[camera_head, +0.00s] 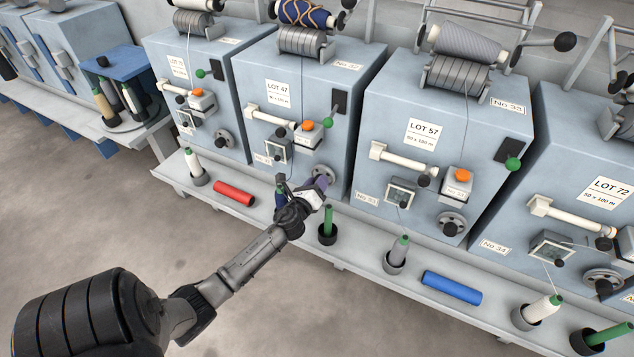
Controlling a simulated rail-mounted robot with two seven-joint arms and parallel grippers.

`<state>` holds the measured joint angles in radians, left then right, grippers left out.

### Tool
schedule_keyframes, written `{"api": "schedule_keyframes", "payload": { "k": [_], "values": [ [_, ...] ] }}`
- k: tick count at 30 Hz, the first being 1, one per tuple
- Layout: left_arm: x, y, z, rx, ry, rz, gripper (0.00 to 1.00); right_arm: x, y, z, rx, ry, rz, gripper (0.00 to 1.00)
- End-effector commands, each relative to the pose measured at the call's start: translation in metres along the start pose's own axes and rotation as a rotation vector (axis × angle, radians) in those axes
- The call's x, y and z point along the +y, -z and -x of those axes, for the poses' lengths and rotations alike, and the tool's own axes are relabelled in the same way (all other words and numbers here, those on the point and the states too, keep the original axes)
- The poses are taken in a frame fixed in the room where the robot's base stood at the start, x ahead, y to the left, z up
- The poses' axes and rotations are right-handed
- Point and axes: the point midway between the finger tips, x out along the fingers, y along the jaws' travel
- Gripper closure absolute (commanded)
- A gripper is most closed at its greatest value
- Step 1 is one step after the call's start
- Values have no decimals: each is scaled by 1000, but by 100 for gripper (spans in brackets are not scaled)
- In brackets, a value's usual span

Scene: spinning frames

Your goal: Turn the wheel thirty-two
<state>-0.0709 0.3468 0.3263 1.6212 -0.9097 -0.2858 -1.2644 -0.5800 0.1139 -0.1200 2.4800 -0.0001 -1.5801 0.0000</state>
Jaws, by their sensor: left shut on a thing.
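The wheel thirty-two (324,171) is a grey handwheel low on the front of the blue-grey machine (294,80) marked No 32, second from the left. Its upper rim shows; its lower part is hidden behind my gripper. My left gripper (320,184) reaches in from the lower left and is shut at the wheel's lower edge. A small purplish part shows at the fingertips. What exactly lies between the fingers is too small to tell, but it is at the wheel. My right gripper is not in view.
Similar wheels sit on the neighbouring machines, such as No 33 (452,223). The floor in front is clear.

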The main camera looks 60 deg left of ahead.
Motion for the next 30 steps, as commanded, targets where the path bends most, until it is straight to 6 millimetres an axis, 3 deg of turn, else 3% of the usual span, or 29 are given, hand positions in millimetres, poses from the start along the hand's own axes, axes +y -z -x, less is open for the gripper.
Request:
{"api": "schedule_keyframes", "payload": {
  "k": [30],
  "values": [
    [0,-1,0,0,-1,971,86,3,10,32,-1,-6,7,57]
  ]
}}
